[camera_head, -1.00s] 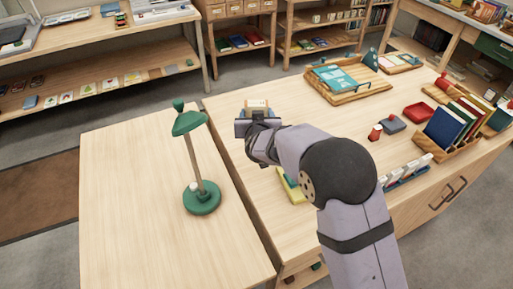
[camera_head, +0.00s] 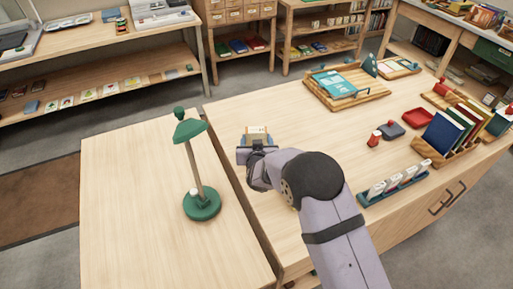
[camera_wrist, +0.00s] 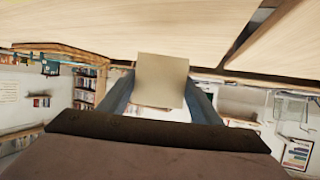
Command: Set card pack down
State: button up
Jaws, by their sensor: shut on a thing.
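My gripper (camera_head: 257,143) is over the left part of the right-hand table (camera_head: 300,125), near the gap between the two tables. It is shut on the card pack (camera_head: 257,131), a small pale block with a tan top. In the wrist view the card pack (camera_wrist: 162,79) shows as a plain beige face between the two blue-grey fingers (camera_wrist: 160,98). From these views I cannot tell how far the pack is above the table.
A green lamp (camera_head: 202,203) stands on the left table (camera_head: 125,180). On the right table are a wooden tray (camera_head: 345,104), a red tray (camera_head: 418,118), a stamp and pad (camera_head: 388,130), a book rack (camera_head: 450,150) and a blue card holder (camera_head: 395,184). Bare tabletop surrounds the gripper.

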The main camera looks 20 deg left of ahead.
jog(key=shift+f+p, duration=0.4)
jog(key=shift+f, duration=1.65)
jog(key=shift+f, duration=0.1)
jog(key=shift+f, duration=0.15)
jog(key=o, duration=1.1)
jog(key=shift+s+r, duration=0.1)
jog(key=shift+r, duration=0.2)
jog(key=b+v, duration=0.2)
jog(key=v, duration=1)
jog(key=shift+a, duration=0.1)
